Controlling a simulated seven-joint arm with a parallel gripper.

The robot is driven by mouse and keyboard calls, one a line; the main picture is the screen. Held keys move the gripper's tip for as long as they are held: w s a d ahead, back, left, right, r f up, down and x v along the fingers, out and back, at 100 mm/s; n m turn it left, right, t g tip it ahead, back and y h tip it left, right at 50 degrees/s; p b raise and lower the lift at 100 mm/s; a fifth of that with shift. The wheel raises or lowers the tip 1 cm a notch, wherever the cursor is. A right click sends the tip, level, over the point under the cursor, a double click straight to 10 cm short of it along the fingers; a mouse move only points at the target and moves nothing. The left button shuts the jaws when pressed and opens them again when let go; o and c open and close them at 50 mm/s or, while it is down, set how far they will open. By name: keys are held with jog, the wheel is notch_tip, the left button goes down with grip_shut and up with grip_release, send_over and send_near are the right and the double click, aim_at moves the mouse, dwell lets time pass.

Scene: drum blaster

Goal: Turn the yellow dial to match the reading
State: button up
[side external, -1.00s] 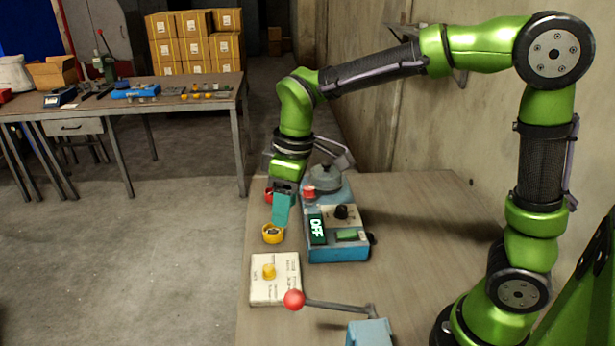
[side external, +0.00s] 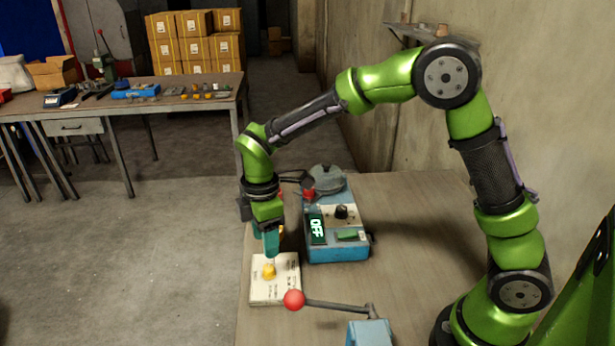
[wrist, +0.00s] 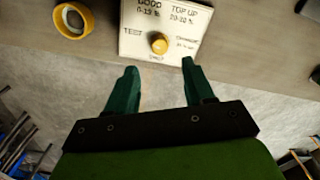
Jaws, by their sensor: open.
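The yellow dial (side external: 269,271) is a small knob on a white panel (side external: 262,292) near the left edge of the table. In the wrist view the dial (wrist: 159,43) sits on the panel (wrist: 130,45), whose printing includes "TEST", "GOOD 0-12 %" and "TOP UP 20-30 %". My gripper (side external: 271,257) points down just above and behind the dial. In the wrist view its two green fingers (wrist: 158,72) are spread, with nothing between them, and the dial lies beyond the tips. The dial's exact pointing is hard to read.
A blue machine (side external: 340,252) with a display reading "OFF" stands right of my gripper. A lever with a red ball (side external: 294,300) reaches close to the panel's front right. A yellow ring (wrist: 73,20) lies beside the panel. The table's right middle is clear.

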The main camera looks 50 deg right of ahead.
aim_at(268, 267)
notch_tip(268, 267, down, 8)
jog(key=shift+r, duration=0.2)
jog(key=shift+c, duration=0.5)
grip_shut()
